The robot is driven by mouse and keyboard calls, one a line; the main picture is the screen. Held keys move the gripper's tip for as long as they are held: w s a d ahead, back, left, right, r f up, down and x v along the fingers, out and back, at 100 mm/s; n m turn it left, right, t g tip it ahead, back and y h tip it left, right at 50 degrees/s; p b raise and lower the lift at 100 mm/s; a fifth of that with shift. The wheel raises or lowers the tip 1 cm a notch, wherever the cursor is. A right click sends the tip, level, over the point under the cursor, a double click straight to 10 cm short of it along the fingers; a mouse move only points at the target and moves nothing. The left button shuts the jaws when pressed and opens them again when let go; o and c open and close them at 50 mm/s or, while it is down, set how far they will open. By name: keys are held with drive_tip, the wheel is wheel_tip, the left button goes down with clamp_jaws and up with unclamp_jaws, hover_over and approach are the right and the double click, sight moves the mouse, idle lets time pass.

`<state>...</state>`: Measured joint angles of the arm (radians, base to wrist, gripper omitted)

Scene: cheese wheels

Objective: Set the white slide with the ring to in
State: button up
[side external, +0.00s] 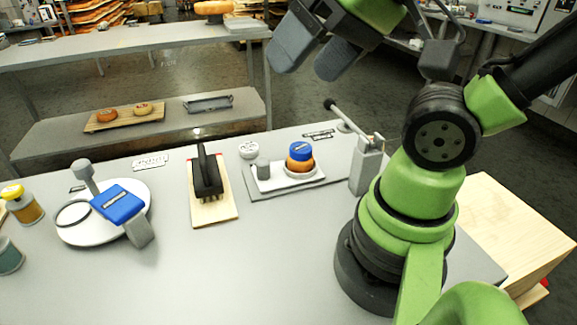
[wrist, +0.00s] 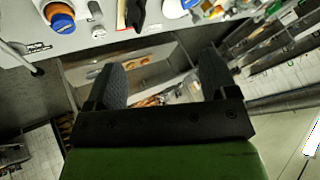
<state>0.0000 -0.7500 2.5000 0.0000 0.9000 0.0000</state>
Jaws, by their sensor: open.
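The white slide (side external: 274,184) lies on a flat grey base plate (side external: 310,184) near the middle of the bench in the side external view. It has a grey upright knob (side external: 263,168) at its left and a pale ring at its right. An orange cheese wheel with a blue top (side external: 300,157) stands within the ring; the wheel also shows at the upper left of the wrist view (wrist: 60,17). My gripper (side external: 307,68) is open and empty, high above and apart from the slide. Its two fingers (wrist: 163,62) frame the floor and shelves in the wrist view.
A grey post with a lever (side external: 365,170) stands right of the slide. A dark-handled tool (side external: 207,172) rests on a board to its left. Further left are a white disc (side external: 85,232) with a blue block, and jars (side external: 22,204). The bench front is clear.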

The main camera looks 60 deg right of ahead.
drive_tip(key=shift+c, duration=1.3)
drive_tip(key=shift+w+d, duration=0.1)
drive_tip(key=shift+w, duration=0.15)
drive_tip(key=shift+c, duration=0.6)
drive_tip(key=n+g+h, duration=0.2)
drive_tip(key=g, duration=0.5)
hover_over(262, 160)
wheel_tip(262, 160, down, 19)
drive_tip(key=shift+r, duration=0.1)
wheel_tip(262, 160, down, 10)
drive_tip(key=shift+f, duration=0.15)
drive_tip(key=shift+c, duration=0.4)
